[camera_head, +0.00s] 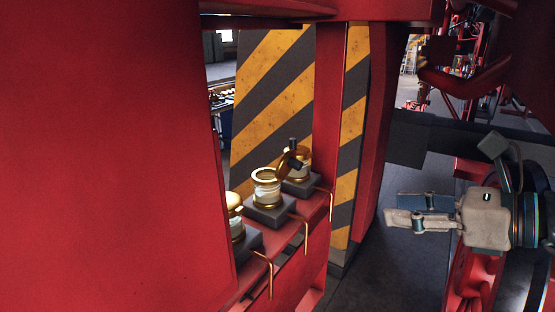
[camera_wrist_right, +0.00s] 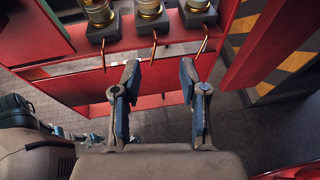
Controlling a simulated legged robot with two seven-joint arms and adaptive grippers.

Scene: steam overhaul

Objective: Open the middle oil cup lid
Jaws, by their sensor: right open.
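Several brass-and-glass oil cups stand in a row on dark blocks along a red ledge. The middle oil cup (camera_head: 266,190) shows a round, open-looking rim, and its brass lid (camera_head: 282,161) appears tilted up on the far side, overlapping the far oil cup (camera_head: 303,168). The near oil cup (camera_head: 235,222) is partly hidden by a red panel. In the right wrist view the middle oil cup (camera_wrist_right: 150,10) is cut off at the top edge, its lid out of view. My right gripper (camera_head: 393,207) is open and empty, well right of the cups; it also shows in the wrist view (camera_wrist_right: 160,76). My left gripper is not in view.
A large red panel (camera_head: 105,150) fills the left. Thin copper pipes (camera_head: 306,230) hang from the ledge in front of the cups. A striped yellow-and-black plate (camera_head: 272,95) stands behind, with a red post (camera_head: 328,100) beyond the cups. The space between gripper and ledge is clear.

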